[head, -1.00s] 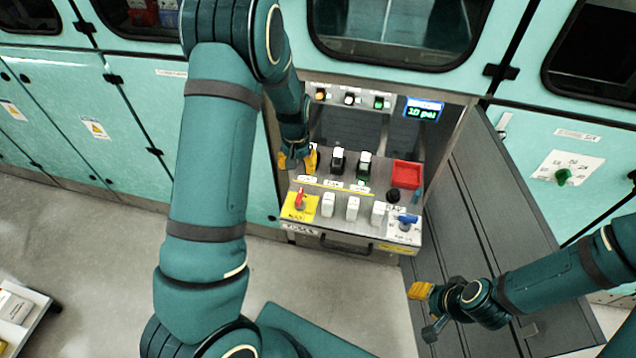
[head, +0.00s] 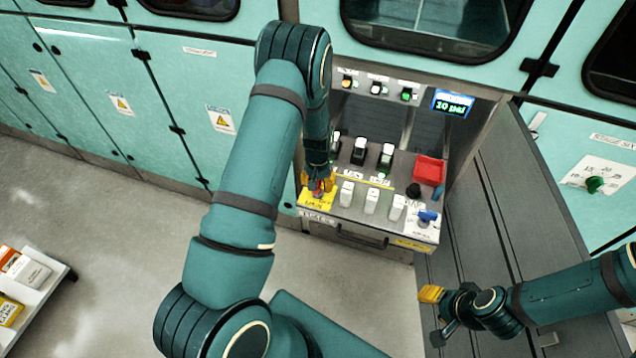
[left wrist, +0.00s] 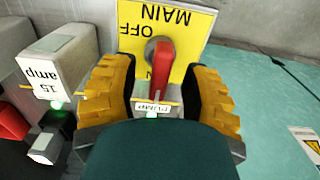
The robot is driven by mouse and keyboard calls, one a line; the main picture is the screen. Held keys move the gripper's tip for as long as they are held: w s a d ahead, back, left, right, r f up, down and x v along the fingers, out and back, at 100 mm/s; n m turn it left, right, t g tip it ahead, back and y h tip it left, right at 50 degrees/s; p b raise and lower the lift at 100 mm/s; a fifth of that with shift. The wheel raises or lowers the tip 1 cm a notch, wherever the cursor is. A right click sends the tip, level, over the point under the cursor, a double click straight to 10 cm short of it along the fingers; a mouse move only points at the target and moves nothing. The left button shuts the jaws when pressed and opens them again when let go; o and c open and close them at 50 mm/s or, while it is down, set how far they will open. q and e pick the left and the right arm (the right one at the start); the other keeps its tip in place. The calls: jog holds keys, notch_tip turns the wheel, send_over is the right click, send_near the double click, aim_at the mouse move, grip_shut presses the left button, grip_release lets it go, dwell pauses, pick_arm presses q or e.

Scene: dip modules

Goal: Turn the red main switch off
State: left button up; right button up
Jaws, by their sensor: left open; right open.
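The red main switch (left wrist: 162,72) stands on a yellow plate (left wrist: 190,22) marked MAIN and OFF in the left wrist view. Its red handle lies between the two yellow fingers of my left gripper (left wrist: 160,95), with gaps on both sides. The gripper is open. In the head view, my left gripper (head: 319,182) is over the yellow plate (head: 316,202) at the panel's left front corner and hides most of the switch. My right gripper (head: 432,312) is open and empty, in front of the panel at the right.
White modules (head: 371,201) stand in a row right of the switch, with black switches (head: 359,151) behind them. A red box (head: 429,170) and a blue-handled valve (head: 427,217) are on the panel's right. A grey open door (head: 520,190) stands at the right.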

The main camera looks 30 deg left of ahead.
pick_arm(q)
grip_shut()
dwell(0.5)
jog(key=m+b, duration=0.1)
jog(key=m, duration=0.2)
jog(key=shift+f+m+b, duration=0.15)
jog(key=shift+m+b, duration=0.15)
jog(key=shift+m, duration=0.1)
jog(key=m+b, duration=0.1)
jog(key=m, duration=0.4)
jog(key=shift+s+m, duration=0.1)
jog(key=shift+m, duration=0.2)
jog(key=m, duration=0.4)
jog(key=shift+b, duration=0.4)
jog(key=shift+m, duration=2.2)
